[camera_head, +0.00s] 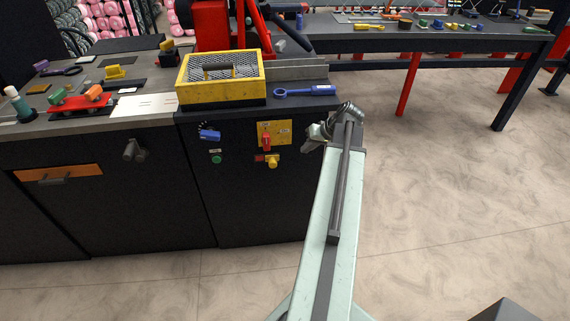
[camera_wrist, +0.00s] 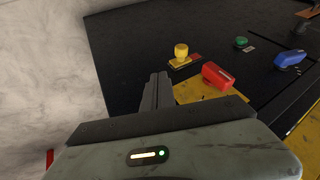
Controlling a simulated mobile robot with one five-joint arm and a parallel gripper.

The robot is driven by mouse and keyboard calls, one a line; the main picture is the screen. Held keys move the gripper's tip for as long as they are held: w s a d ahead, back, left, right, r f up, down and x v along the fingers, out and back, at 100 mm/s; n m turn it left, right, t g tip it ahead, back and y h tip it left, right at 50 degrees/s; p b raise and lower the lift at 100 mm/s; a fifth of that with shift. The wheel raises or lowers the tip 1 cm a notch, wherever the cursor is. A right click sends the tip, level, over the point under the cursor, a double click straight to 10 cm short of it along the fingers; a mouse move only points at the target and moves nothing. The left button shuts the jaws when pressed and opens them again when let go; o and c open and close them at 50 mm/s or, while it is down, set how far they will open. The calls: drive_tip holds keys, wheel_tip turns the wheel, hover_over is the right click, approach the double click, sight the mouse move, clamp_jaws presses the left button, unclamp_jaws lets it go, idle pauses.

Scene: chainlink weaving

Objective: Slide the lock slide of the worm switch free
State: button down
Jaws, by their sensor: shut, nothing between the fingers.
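On the dark cabinet front, a red switch handle (camera_head: 266,142) sits on a yellow plate (camera_head: 283,131), likely the worm switch. Just below it is a yellow knob (camera_head: 272,162) on a small base with a red strip, likely the lock slide. In the wrist view the yellow knob (camera_wrist: 181,52) and the red handle (camera_wrist: 216,76) show ahead and to the right of the fingers. My gripper (camera_wrist: 156,80) is shut and empty. In the head view my gripper (camera_head: 310,140) is right of the yellow plate, apart from the knob.
A blue handle (camera_head: 209,133) and a green button (camera_head: 216,158) are left on the same front. A yellow box with a mesh top (camera_head: 220,79) and a blue wrench (camera_head: 304,91) lie on the worktop above. The floor to the right is clear.

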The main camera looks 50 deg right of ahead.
sight(273, 161)
drive_tip(key=w+a+f+b, duration=0.1)
drive_tip(key=w+f+b, duration=0.1)
drive_tip(key=f+b, duration=0.1)
drive_tip(key=w+a+f+b, duration=0.1)
drive_tip(key=w+f+b, duration=0.2)
drive_tip(key=w+a+f+b, duration=0.2)
drive_tip(key=w, duration=0.1)
drive_tip(key=shift+w+f+b, duration=0.15)
drive_tip(key=shift+f+b, duration=0.25)
